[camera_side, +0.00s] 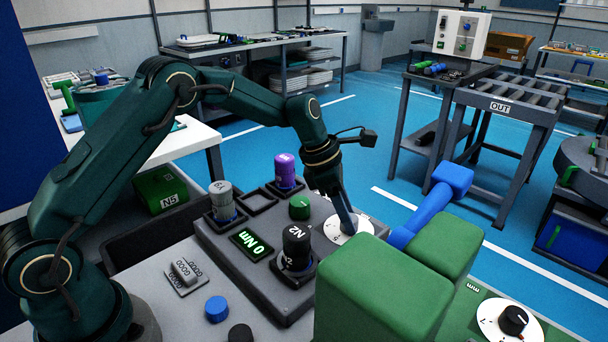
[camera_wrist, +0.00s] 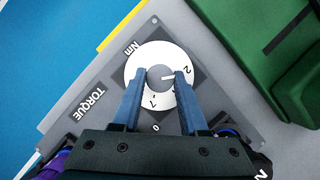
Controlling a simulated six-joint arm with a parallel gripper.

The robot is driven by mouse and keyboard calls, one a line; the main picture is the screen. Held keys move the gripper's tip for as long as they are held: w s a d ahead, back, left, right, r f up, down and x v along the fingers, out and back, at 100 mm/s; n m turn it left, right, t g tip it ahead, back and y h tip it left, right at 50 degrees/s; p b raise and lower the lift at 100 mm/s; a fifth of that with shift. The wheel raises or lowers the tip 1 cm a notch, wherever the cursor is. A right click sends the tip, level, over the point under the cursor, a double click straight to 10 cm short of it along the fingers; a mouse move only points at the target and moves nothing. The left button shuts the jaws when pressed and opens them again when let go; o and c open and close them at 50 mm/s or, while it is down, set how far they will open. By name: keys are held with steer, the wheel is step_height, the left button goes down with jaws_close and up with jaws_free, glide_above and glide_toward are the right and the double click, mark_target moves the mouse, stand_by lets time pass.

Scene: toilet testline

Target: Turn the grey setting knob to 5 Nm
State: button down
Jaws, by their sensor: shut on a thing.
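The grey setting knob (camera_wrist: 160,77) sits at the middle of a white dial (camera_wrist: 138,66) on the grey TORQUE panel, marked Nm, with a 2 and a 0 legible. A short dark line on the dial lies right of the knob, near the 2. My gripper (camera_wrist: 158,80) has one finger on each side of the knob and is shut on it. In the side view my gripper (camera_side: 348,228) points down onto the white dial (camera_side: 336,233) and hides the knob. The display (camera_side: 252,243) on the panel reads 0 Nm.
Black N2 cylinders (camera_side: 296,243), a grey cylinder (camera_side: 221,202), a purple one (camera_side: 285,170) and a green knob (camera_side: 299,207) stand close by. Blue button (camera_side: 216,309) lies in front.

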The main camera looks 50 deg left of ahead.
steer(key=m+g, duration=0.1)
steer(key=m, duration=0.2)
steer(key=m+g+h, duration=0.1)
steer(key=m, duration=0.2)
steer(key=shift+w, duration=0.15)
steer(key=shift+m, duration=0.4)
stand_by(0.3)
steer(key=shift+c, duration=2.2)
jaws_free()
steer(key=shift+w+v, duration=0.2)
steer(key=shift+v, duration=2.4)
steer(key=shift+s+a, duration=0.1)
steer(key=shift+s, duration=0.05)
